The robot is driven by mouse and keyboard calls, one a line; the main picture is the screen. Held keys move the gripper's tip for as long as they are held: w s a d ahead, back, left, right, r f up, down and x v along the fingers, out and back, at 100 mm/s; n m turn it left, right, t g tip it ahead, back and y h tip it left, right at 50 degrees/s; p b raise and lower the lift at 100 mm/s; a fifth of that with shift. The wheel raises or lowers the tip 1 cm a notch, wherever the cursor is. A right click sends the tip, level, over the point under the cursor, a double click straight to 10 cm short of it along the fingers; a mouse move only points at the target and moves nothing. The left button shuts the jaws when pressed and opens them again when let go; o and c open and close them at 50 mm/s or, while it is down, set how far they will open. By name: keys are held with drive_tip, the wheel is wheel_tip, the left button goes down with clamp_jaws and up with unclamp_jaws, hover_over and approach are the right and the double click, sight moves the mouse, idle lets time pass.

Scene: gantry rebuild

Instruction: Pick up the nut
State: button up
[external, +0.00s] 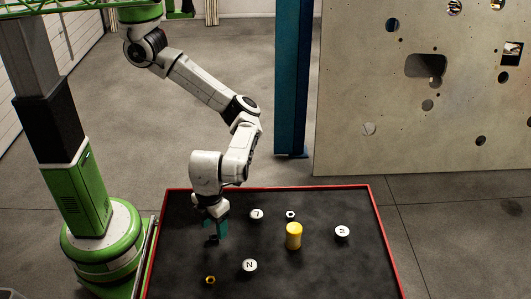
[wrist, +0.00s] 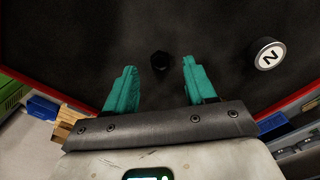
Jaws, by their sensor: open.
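A small black nut (wrist: 160,60) lies on the dark tabletop. In the wrist view it sits ahead of and between my gripper's (wrist: 158,72) two teal fingertips, which stand apart with nothing held. In the external view my gripper (external: 218,230) points down at the left of the table, close above the black nut (external: 212,240). I cannot tell the exact height gap. Two other nut-like pieces lie on the table: a white one (external: 291,215) near the back and a yellow one (external: 210,280) at the front left.
The table (external: 330,275) has a raised red rim. A yellow cylinder (external: 293,236) stands near its middle. White-topped discs lie at the back (external: 257,214), right (external: 342,232) and front (external: 249,265); the front one, marked N, shows in the wrist view (wrist: 268,54). The front right is clear.

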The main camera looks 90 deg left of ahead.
sight(207, 224)
drive_tip(key=shift+f, duration=1.6)
clamp_jaws()
